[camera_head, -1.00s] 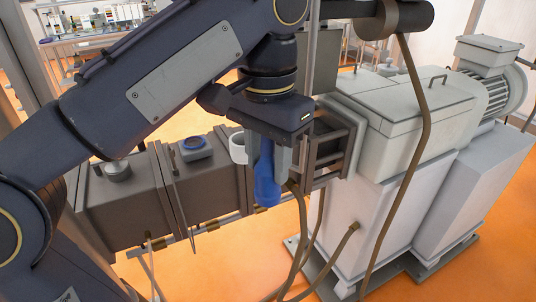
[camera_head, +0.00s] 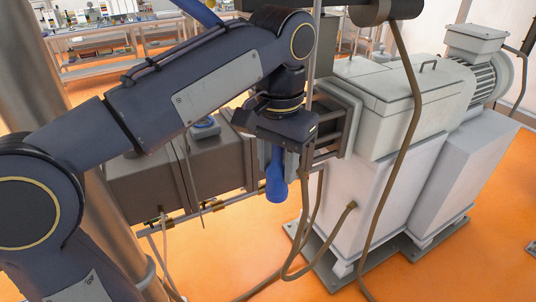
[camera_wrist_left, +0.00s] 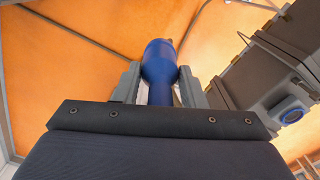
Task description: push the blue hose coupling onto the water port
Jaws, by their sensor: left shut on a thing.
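My left gripper (camera_head: 277,172) points down in front of the machine's dark barrel (camera_head: 150,190). It is shut on the blue hose coupling (camera_head: 277,190), which hangs upright below the fingers, wide end down. In the left wrist view the coupling (camera_wrist_left: 159,62) sits between the two grey fingers of the left gripper (camera_wrist_left: 158,84), clear of everything else. A blue-ringed round fitting (camera_head: 206,128) is on top of the barrel, partly behind my arm; it also shows in the left wrist view (camera_wrist_left: 292,115). I cannot tell which fitting is the water port. My right gripper is not in view.
A pale gearbox and motor (camera_head: 400,95) stand on the right. Brown hoses (camera_head: 408,140) hang in front of them, one close to the coupling. A thin pipe with brass fittings (camera_head: 205,208) runs along the barrel.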

